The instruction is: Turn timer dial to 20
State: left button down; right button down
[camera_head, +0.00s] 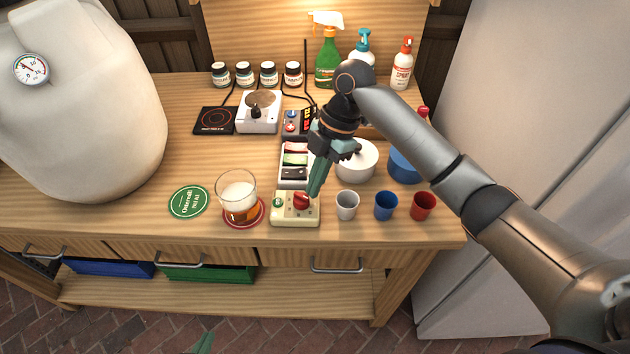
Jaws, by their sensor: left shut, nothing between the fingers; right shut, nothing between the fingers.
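The timer is a small cream box (282,222) near the front edge of the wooden table, with a red dial (301,202) on its top right and a small green round mark on its top left. The number the dial points to is too small to read. My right gripper (315,191) is shut and empty, pointing down with its green fingertips right at the dial's upper right edge. I cannot tell whether they touch it. My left gripper (204,342) shows only as a green tip at the bottom edge, low in front of the table, shut and empty.
A glass of beer (237,190) on a red coaster stands just left of the timer, beside a green coaster (189,202). White, blue and red cups (422,206) stand to the right. Behind are a divided tray (283,179), a white round container (357,160) and a hot plate (214,121).

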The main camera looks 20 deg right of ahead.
jog(key=shift+w, duration=0.1)
dwell(0.3)
jog(key=shift+w+a, duration=0.15)
jog(key=shift+w, duration=0.55)
jog(key=shift+r, duration=0.1)
